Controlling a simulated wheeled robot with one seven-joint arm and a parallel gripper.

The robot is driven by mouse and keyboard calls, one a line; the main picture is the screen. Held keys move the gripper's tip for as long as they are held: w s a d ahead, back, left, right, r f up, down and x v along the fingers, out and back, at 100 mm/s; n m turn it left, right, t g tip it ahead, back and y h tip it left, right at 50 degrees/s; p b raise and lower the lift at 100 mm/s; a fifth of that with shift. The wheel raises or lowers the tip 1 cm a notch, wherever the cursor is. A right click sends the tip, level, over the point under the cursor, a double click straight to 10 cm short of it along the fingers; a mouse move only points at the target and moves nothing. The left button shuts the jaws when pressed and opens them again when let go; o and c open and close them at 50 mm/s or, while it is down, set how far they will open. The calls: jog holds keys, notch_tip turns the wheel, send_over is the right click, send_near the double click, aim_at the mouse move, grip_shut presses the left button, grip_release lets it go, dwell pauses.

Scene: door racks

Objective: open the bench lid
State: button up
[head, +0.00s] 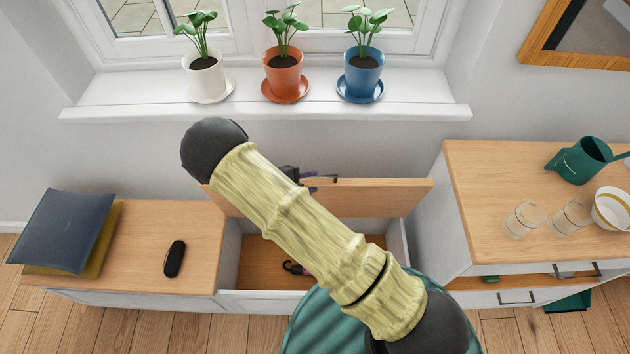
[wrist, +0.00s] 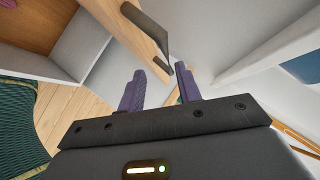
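The bench lid (head: 385,190) stands raised, close to upright, at the back of the bench's right part. It also shows in the wrist view (wrist: 126,32) as a wooden panel with a dark bar handle (wrist: 146,28). The box below it is open, and its wooden floor (head: 258,250) shows. My gripper (head: 318,180) is at the lid's upper edge, mostly hidden behind my arm. In the wrist view my gripper's purple fingers (wrist: 160,72) are spread apart. The handle's near end is close to the fingertips, with no visible grip on it.
Cushions (head: 68,230) and a dark case (head: 174,259) lie on the bench's left part. A small dark and red item (head: 296,268) lies in the box. Potted plants stand on the windowsill (head: 420,110) above. A cabinet (head: 470,190) with glasses and a watering can stands right.

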jog(key=b+v, duration=0.2)
jog(key=v, duration=1.2)
jog(key=shift+a, duration=0.3)
jog(key=shift+s+r, duration=0.1)
jog(key=s+d+r+n+g+y, duration=0.2)
jog(key=d+r+n+y, duration=0.3)
jog(key=d+n, duration=0.6)
jog(key=s+d+r+n+g+y, duration=0.2)
jog(key=s+d+r+n+y, duration=0.2)
jog(key=d+r+n, duration=0.5)
jog(key=shift+s+d+r+n+g+y, duration=0.45)
jog(key=shift+d+n, duration=0.65)
jog(key=shift+d, duration=2.5)
jog(key=shift+a+f, duration=0.15)
jog(key=shift+f, duration=0.05)
